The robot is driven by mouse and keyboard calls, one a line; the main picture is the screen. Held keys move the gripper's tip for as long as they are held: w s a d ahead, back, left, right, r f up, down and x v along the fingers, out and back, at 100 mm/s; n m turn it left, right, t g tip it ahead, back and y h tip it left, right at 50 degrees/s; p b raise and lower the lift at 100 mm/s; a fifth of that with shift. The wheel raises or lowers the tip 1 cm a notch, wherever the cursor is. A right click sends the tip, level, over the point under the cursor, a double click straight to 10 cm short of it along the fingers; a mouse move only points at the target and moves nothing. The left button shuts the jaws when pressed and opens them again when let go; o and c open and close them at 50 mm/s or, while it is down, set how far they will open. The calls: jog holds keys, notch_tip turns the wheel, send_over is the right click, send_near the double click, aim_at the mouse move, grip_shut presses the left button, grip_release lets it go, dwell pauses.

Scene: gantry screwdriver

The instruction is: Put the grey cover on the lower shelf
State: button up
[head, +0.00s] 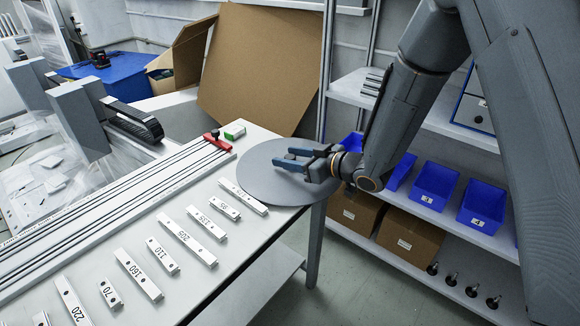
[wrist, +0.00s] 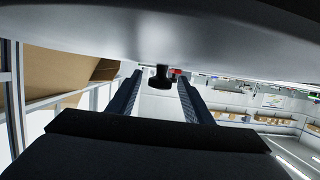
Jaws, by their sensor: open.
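The grey cover (head: 262,190) is a flat round disc at the right corner of the white table (head: 225,255), partly past its edge. In the wrist view the grey cover (wrist: 90,35) fills the top, with a black knob (wrist: 160,77) on it. My gripper (head: 278,160) is just over the cover, with its two blue-grey fingers apart. In the wrist view the fingertips of my gripper (wrist: 160,76) are on either side of the knob, with gaps showing. A white shelf (head: 262,285) lies low under the table. The rack's bottom shelf (head: 420,272) holds cardboard boxes.
Labelled white bars (head: 138,274) lie in a row on the table, one near the cover's edge. A small green-and-white box (head: 234,130) stands behind. The rack at right holds blue bins (head: 434,185) and casters (head: 472,291). A large cardboard box (head: 262,75) stands behind the table.

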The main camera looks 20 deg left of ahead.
grip_shut()
jog(key=shift+r, duration=0.1)
